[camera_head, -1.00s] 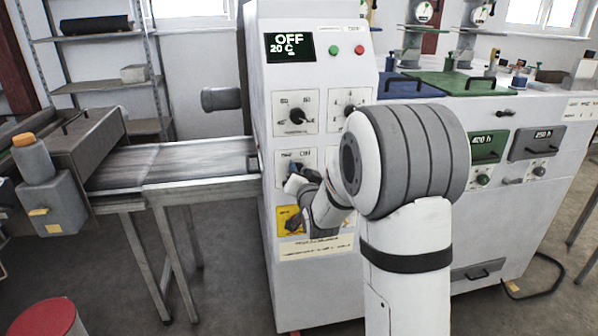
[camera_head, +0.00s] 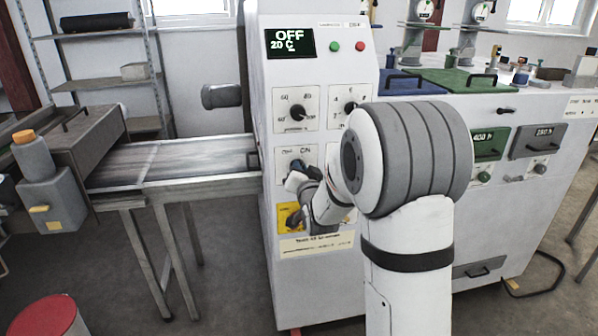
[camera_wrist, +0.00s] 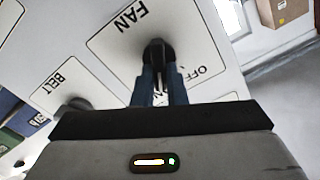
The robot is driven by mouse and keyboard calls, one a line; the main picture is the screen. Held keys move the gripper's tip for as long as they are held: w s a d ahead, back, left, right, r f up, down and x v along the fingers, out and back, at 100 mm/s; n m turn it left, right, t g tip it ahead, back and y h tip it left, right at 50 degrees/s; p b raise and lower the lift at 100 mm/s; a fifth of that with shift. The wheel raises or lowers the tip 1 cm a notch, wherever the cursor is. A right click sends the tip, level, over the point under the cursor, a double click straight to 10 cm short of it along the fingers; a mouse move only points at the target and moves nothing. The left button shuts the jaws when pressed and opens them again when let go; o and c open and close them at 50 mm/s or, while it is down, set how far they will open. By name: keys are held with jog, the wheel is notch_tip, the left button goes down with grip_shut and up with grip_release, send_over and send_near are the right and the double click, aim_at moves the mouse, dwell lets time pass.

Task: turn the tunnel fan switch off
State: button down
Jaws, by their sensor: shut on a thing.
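The tunnel fan switch is a black knob (camera_wrist: 158,50) on a white plate lettered FAN (camera_wrist: 118,32) in the wrist view. My gripper (camera_wrist: 158,78) has its blue fingers closed on this knob. OFF lettering shows right of the fingers; the ON lettering is partly covered, and I cannot tell which mark the knob points to. In the head view, the switch plate (camera_head: 305,155) is on the white machine's front (camera_head: 330,90), with OFF and ON lettering. My gripper (camera_head: 296,180) touches it and hides the knob.
The BELT plate (camera_wrist: 62,88) and its knob (camera_wrist: 76,103) are beside the fan plate. Dial plates (camera_head: 296,110) are above, and a yellow plate (camera_head: 290,217) is below. The display (camera_head: 290,43) reads OFF and 20 C. A conveyor (camera_head: 190,157) runs left; a red stool (camera_head: 45,315) stands front left.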

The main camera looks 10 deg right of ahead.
jog(key=shift+f+b, duration=0.15)
jog(key=shift+b, duration=0.2)
jog(key=shift+a+n+b, duration=0.15)
jog(key=shift+n+b, duration=1.8)
jog(key=shift+b, duration=0.7)
jog(key=shift+a+n+b, duration=0.2)
jog(key=shift+n+b, duration=1.7)
jog(key=shift+b, duration=0.75)
jog(key=shift+a+n+b, duration=0.15)
jog(key=shift+n+b, duration=1.8)
jog(key=shift+b, duration=0.7)
jog(key=shift+r, duration=0.25)
jog(key=c, duration=1.5)
grip_release()
jog(key=shift+o, duration=0.2)
jog(key=shift+s+f, duration=0.1)
